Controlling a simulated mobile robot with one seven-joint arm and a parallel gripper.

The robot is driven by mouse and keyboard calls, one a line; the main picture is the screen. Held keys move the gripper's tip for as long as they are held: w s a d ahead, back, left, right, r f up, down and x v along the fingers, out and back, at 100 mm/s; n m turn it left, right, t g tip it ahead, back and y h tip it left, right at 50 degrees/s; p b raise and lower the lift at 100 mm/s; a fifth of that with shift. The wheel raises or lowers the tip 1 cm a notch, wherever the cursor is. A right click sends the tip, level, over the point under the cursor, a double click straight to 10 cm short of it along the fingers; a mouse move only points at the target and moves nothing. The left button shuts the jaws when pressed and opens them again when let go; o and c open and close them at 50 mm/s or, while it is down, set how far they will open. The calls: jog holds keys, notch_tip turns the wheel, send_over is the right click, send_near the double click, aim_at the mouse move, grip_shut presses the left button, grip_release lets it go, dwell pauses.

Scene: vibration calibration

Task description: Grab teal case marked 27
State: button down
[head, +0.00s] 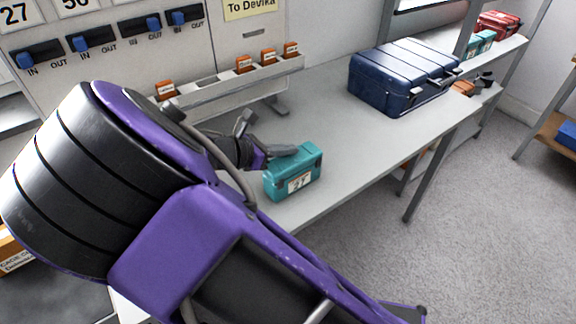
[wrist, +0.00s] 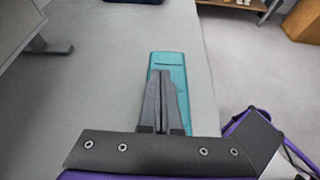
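The teal case (head: 303,170) with a white label reading 27 is near the front edge of the grey bench, upright. It also shows in the wrist view (wrist: 180,70), below my fingers. My gripper (head: 290,151) is at the top of the case, coming from the left. In the wrist view the two dark fingers (wrist: 160,75) are close together over the middle of the case and look shut on its top. The fingers hide the exact contact and any handle. I see no clear gap between case and bench.
A large dark blue case (head: 405,78) stands farther back on the bench. A rack with orange-tagged slots (head: 235,85) runs along the back, under a panel with blue switches (head: 92,40). A shelf at the far right holds teal and red cases (head: 498,24). Bare bench lies between the two cases.

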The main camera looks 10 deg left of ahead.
aim_at(290, 164)
jog(key=f, duration=0.2)
jog(key=s+d+f, duration=0.1)
jog(key=shift+s+f+g, duration=0.1)
jog(key=shift+f+g, duration=0.15)
jog(key=shift+g, duration=0.15)
jog(key=r, duration=0.3)
jog(key=r+p, duration=0.1)
jog(key=r, duration=0.2)
jog(key=r+p, duration=0.1)
jog(key=r, duration=0.3)
jog(key=shift+w+a+r, duration=0.1)
jog(key=shift+w+a, duration=0.1)
jog(key=shift+w, duration=0.2)
jog(key=c, duration=1.5)
grip_release()
jog(key=shift+c, duration=0.2)
jog(key=o, duration=1.2)
jog(key=shift+a+r, duration=0.1)
